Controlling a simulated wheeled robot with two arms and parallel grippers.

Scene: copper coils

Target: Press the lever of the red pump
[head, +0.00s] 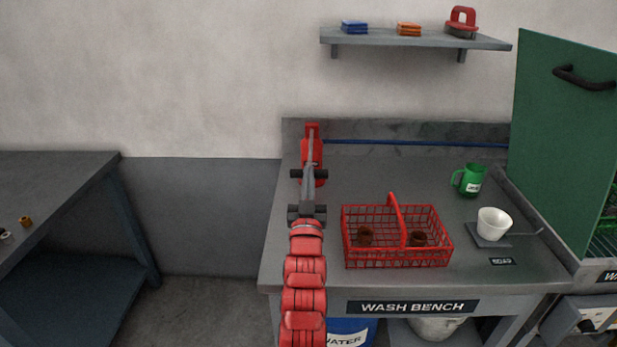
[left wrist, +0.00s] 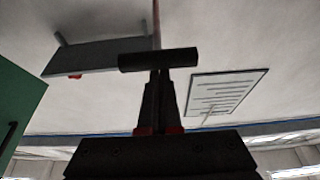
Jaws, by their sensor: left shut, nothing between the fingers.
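The red pump (head: 312,148) stands at the back left of the wash bench, partly hidden by my left gripper. A black crossbar, apparently the handle of its lever (head: 297,174), lies across my gripper's fingers in the head view. In the left wrist view the black bar (left wrist: 135,63) covers the fingertips, with a thin reddish rod rising behind it. My left gripper (head: 308,184) is shut and empty, its fingers at the bar; I cannot tell whether they touch it. The shut fingers also show in the left wrist view (left wrist: 159,80). My right gripper is not in view.
A red wire basket (head: 397,265) with brown pieces stands right of my left arm on the wash bench (head: 350,180). A green mug (head: 470,181) and a white cup (head: 493,224) stand farther right. A shelf (head: 415,39) hangs above; a green door (head: 560,140) stands at right.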

